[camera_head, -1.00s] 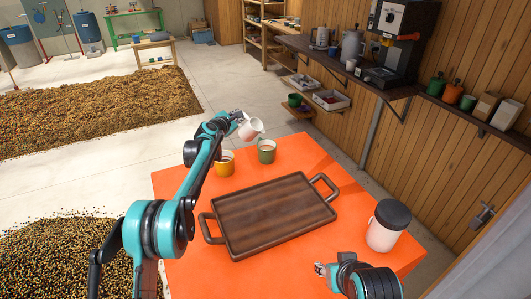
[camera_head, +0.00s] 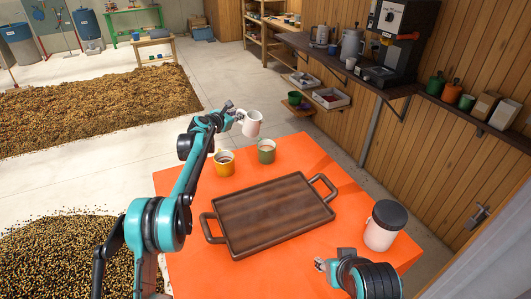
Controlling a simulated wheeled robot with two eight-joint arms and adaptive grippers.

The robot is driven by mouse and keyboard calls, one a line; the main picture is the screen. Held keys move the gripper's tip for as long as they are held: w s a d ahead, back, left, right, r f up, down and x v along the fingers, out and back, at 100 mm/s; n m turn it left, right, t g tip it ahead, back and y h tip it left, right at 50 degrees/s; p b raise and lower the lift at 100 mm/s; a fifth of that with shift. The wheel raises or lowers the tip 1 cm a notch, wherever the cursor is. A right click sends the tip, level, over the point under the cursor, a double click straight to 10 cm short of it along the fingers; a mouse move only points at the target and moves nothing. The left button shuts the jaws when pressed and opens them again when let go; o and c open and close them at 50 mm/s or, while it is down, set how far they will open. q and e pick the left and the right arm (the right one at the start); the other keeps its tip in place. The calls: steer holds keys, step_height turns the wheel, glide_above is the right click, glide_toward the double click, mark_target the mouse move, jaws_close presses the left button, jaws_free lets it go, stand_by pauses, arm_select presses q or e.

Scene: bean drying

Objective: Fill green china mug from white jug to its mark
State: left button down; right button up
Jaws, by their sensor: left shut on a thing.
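The green china mug (camera_head: 266,152) stands upright near the far edge of the orange table, with some brown content showing inside. Its mark is too small to make out. The white jug (camera_head: 252,124) is held in the air just above and behind the green mug, close to upright. My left gripper (camera_head: 238,117) is shut on the jug at its left side. My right gripper (camera_head: 322,265) is low at the table's front, its fingers too small to read, with no object seen in it.
A dark wooden tray (camera_head: 270,213) with two handles fills the middle of the orange table (camera_head: 180,181).

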arm_select(q)
steer(key=shift+f+n, duration=0.6)
steer(key=shift+f, duration=0.05)
steer(key=shift+s+d+f+n+g+h+b, duration=0.15)
steer(key=shift+f+n+g+h+b, duration=0.25)
steer(key=shift+f+n+h, duration=0.25)
steer(key=shift+f, duration=0.1)
steer(key=shift+y, duration=0.25)
steer(key=shift+s+r, duration=0.55)
steer(key=shift+s, duration=0.3)
steer(key=shift+s+r, duration=0.5)
steer(key=shift+s, duration=0.3)
steer(key=shift+s+r, duration=0.55)
steer(key=shift+s, duration=0.3)
steer(key=shift+f, duration=0.1)
